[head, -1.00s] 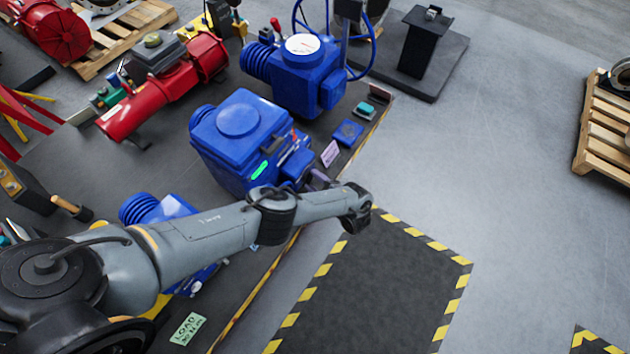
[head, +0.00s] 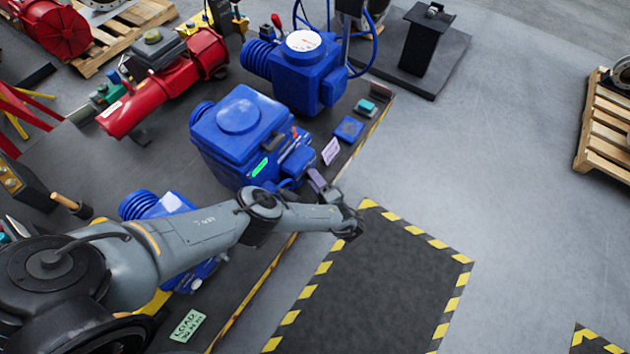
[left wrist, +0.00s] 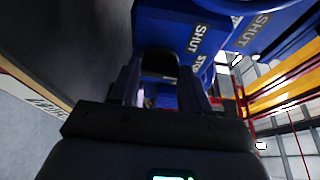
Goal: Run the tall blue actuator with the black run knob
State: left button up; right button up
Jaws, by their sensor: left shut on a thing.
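The tall blue actuator (head: 238,130) with a round cap and a green label stands in the middle of the bench in the head view. My left gripper (head: 317,181) is at its right-hand front, by a small blue box on its side. In the left wrist view my left gripper (left wrist: 160,88) has its fingers closed around a dark knob (left wrist: 158,62), which looks like the black run knob. Blue housing (left wrist: 185,20) with SHUT lettering lies just past it. The knob is hidden in the head view. My right gripper is not in view.
A blue actuator with a white dial (head: 303,41) stands behind, and another blue unit (head: 165,206) is partly under my left arm. A red actuator (head: 170,85) lies at the back left. A small blue box (head: 348,129) sits near the bench edge. The striped floor mat (head: 375,285) is clear.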

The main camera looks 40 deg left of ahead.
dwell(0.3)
pick_arm(q)
jog(key=o, duration=1.1)
jog(key=shift+c, duration=0.2)
jog(key=shift+d, duration=0.15)
jog(key=v, duration=1)
jog(key=shift+d+b, duration=0.25)
jog(key=shift+b, duration=0.05)
jog(key=shift+s+f, duration=0.1)
jog(key=shift+f, duration=0.05)
